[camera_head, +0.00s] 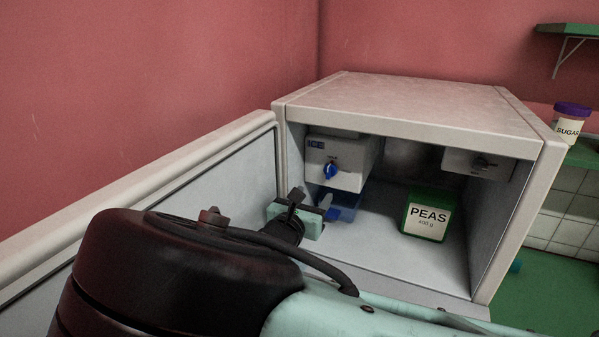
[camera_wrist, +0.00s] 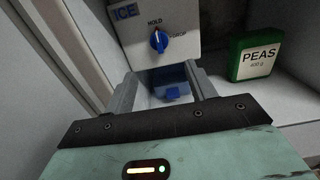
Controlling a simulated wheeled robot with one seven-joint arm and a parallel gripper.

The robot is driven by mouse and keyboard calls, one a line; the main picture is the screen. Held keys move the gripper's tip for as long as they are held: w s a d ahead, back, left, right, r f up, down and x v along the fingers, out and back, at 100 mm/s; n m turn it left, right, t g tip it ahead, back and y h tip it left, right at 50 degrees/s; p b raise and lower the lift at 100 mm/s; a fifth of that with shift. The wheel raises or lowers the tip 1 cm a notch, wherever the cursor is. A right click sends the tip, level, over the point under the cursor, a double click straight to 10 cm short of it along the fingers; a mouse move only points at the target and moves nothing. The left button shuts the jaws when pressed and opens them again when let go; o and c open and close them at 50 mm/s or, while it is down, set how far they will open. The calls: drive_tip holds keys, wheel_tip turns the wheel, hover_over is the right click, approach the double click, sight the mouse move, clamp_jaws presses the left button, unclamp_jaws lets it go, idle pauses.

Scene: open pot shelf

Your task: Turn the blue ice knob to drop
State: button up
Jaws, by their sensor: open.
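The blue ice knob (camera_head: 330,171) is on the front of a white ice box (camera_head: 352,174) hung inside the open cabinet. My gripper (camera_head: 311,199) is at the cabinet's opening, below and in front of the knob. In the wrist view my gripper (camera_wrist: 162,82) has its two grey fingers apart with nothing held between them. The knob is beyond the fingertips and not touched.
A blue tray (camera_head: 346,206) is under the ice box, partly hidden by my gripper. A green PEAS box (camera_head: 427,216) stands on the cabinet floor to the right. A dark knob (camera_head: 482,162) is on a unit at upper right. The cabinet door (camera_head: 215,185) stands open at left.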

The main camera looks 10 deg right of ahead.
sight(328, 177)
drive_tip(key=b+x, duration=0.3)
drive_tip(key=x, duration=0.7)
drive_tip(key=shift+w+d, duration=0.2)
drive_tip(key=shift+w, duration=0.05)
drive_tip(key=c, duration=1)
